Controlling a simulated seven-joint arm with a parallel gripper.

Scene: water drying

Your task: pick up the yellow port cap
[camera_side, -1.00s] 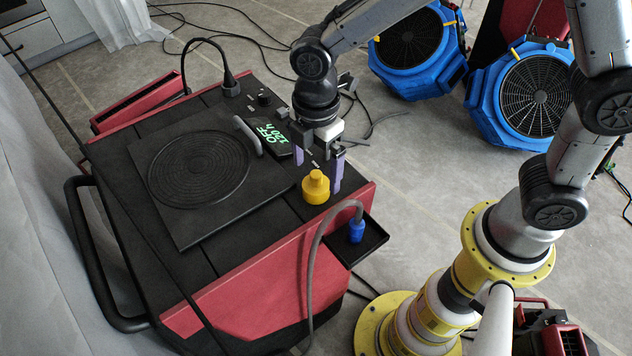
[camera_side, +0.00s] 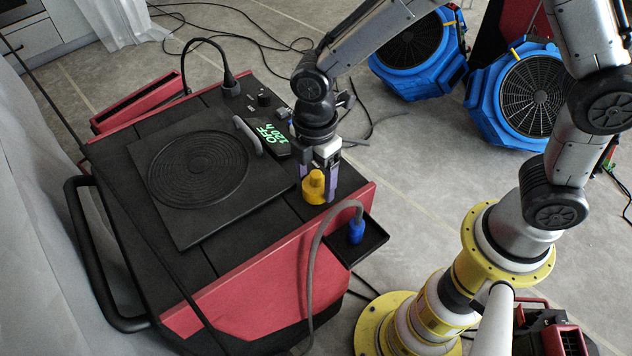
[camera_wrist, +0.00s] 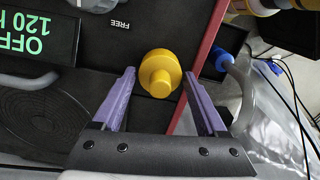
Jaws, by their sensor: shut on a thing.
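The yellow port cap (camera_side: 313,189) is at the front right corner of the black machine top (camera_side: 200,245), upright with its narrow knob facing up. My gripper (camera_side: 317,184) is low over that corner, with its purple fingers on either side of the cap. In the wrist view the cap (camera_wrist: 159,73) sits between the two fingertips, and the jaws are shut on it. The cap's underside is hidden, so I cannot tell whether it is clear of the surface.
A grey hose with a blue connector (camera_side: 356,230) arches by a small black side tray (camera_side: 372,240), close to the cap. A green display (camera_side: 269,138) and a grey handle (camera_side: 247,135) lie behind. Blue fans (camera_side: 515,95) stand on the floor at the back right.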

